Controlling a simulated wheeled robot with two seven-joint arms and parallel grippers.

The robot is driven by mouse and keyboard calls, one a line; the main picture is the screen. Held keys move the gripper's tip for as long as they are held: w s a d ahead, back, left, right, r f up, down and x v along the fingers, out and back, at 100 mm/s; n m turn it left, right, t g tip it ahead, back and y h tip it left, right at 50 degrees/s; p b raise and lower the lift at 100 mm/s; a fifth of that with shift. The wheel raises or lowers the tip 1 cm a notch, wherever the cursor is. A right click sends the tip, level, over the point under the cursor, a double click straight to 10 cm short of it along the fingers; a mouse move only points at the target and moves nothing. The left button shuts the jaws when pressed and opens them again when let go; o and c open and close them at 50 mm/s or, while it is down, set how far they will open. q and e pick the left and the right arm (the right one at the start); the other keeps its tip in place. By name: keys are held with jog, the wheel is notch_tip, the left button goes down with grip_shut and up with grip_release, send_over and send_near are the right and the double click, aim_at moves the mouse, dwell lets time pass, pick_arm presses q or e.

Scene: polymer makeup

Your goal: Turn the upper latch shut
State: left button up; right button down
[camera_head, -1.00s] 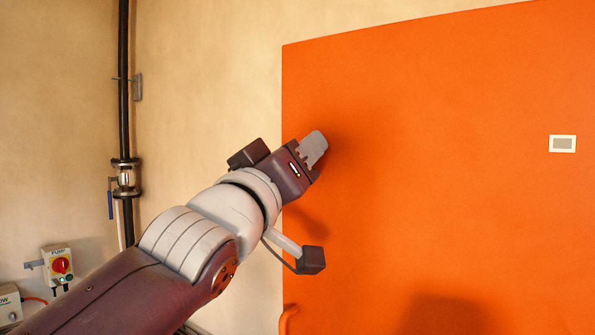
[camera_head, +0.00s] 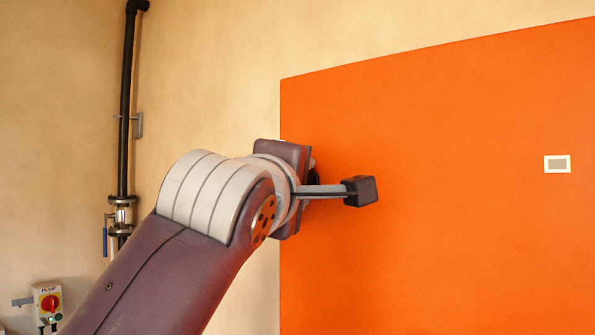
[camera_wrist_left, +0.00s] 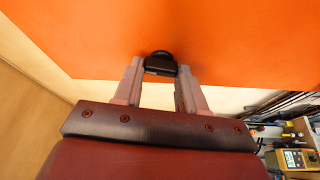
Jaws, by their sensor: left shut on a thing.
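The upper latch (camera_wrist_left: 160,66) is a small black piece at the edge of the large orange panel (camera_head: 450,210), seen in the left wrist view. My left gripper (camera_wrist_left: 161,74) is shut on it, with one pale finger on each side. In the head view my left wrist (camera_head: 285,185) is at the panel's left edge and faces it. There its fingers and almost all of the latch are hidden behind the wrist. I cannot tell how far the latch is turned. My right gripper is in neither view.
A black pipe with a blue-handled valve (camera_head: 122,215) runs down the wall at left. A switch box with a red knob (camera_head: 48,302) is at lower left. A small white plate (camera_head: 557,164) is on the panel. The wrist view shows cluttered equipment (camera_wrist_left: 295,150) at lower right.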

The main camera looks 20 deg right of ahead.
pick_arm(q)
jog(key=shift+n+g+p, duration=0.3)
jog(key=shift+n+p, duration=0.3)
jog(key=shift+n, duration=0.4)
jog(key=shift+y, duration=0.3)
jog(key=o, duration=1.1)
jog(key=shift+c, duration=0.2)
jog(key=b+v, duration=0.2)
jog(key=v, duration=1)
jog(key=shift+s+b, duration=0.15)
jog(key=shift+b, duration=0.15)
